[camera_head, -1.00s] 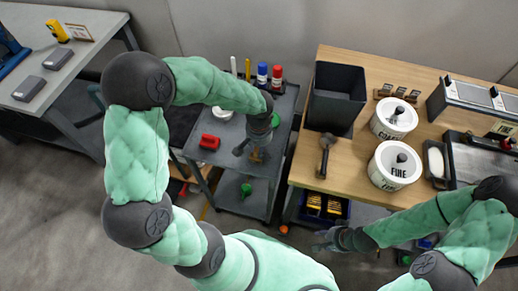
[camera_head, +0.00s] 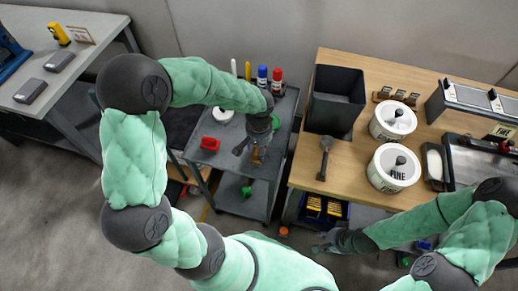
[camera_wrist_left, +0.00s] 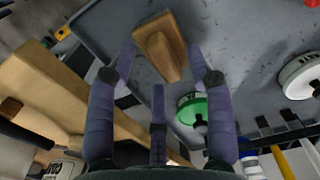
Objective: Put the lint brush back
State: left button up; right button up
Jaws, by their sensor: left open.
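A tan wooden block-like piece with a tapering handle, apparently the lint brush (camera_wrist_left: 163,47), lies on the grey cart top (camera_wrist_left: 235,40). In the head view it is a small brown patch (camera_head: 257,155) just below my left gripper (camera_head: 250,145), partly hidden by it. In the left wrist view my left gripper (camera_wrist_left: 158,80) is open, its fingers spread to either side of the brush's narrow end. I see no finger touching it. My right gripper (camera_head: 322,243) hangs in front of the wooden table, too small to tell its jaws.
The cart also holds a red item (camera_head: 210,143), a white round item (camera_head: 223,114), a green-and-white round item (camera_wrist_left: 192,108) and blue (camera_head: 262,74) and red (camera_head: 276,77) bottles. The wooden table (camera_head: 345,185) carries a dark bin (camera_head: 337,98), a dark-handled tool (camera_head: 326,157) and white tubs (camera_head: 393,167).

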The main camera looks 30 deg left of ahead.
pick_arm(q)
notch_tip(320, 180, up, 10)
jog(key=p, duration=0.3)
jog(key=shift+r, duration=0.25)
